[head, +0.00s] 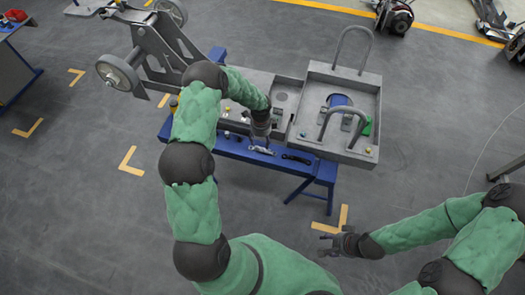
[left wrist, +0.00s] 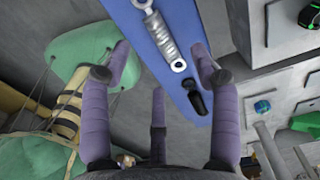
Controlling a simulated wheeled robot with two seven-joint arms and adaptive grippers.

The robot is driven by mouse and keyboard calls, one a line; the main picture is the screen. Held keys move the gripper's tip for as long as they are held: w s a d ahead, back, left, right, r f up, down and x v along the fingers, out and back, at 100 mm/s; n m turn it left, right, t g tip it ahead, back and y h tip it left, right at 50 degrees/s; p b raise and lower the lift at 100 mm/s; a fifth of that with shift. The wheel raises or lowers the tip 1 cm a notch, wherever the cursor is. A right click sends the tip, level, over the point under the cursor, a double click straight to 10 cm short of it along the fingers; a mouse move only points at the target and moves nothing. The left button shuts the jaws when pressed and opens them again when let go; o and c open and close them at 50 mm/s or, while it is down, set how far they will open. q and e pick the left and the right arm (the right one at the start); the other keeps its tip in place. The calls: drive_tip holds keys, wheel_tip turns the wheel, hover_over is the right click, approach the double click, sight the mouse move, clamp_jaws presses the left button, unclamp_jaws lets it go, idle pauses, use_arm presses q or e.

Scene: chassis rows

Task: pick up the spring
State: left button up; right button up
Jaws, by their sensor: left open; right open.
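The spring (left wrist: 165,38), a silver coil with an eyelet at each end, lies on the blue bench top (left wrist: 140,20) in the left wrist view. It also shows in the head view (head: 262,150), lying near the bench's front edge. My left gripper (left wrist: 160,60) is open, its purple fingers spread on either side of the view with the spring beyond them. In the head view my left gripper (head: 261,132) hangs just over the bench beside the spring; whether it touches is not clear. My right gripper (head: 330,243) is open and empty, away from the bench at the lower right.
A black part (head: 296,158) lies right of the spring on the bench. A grey tray (head: 350,155) with tall handles and a grey chassis piece (head: 286,82) stand behind. Small coloured pieces lie about them. A wheeled grey frame (head: 160,50) stands at the back left.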

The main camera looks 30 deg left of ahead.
sight(262, 150)
use_arm(q)
drive_tip(key=f, duration=0.2)
drive_tip(key=f+b, duration=0.1)
drive_tip(key=f, duration=0.3)
drive_tip(key=shift+s+d+f+b, duration=0.15)
drive_tip(key=shift+d+f+b, duration=0.2)
drive_tip(key=shift+f+b, duration=0.05)
drive_tip(key=c, duration=1.2)
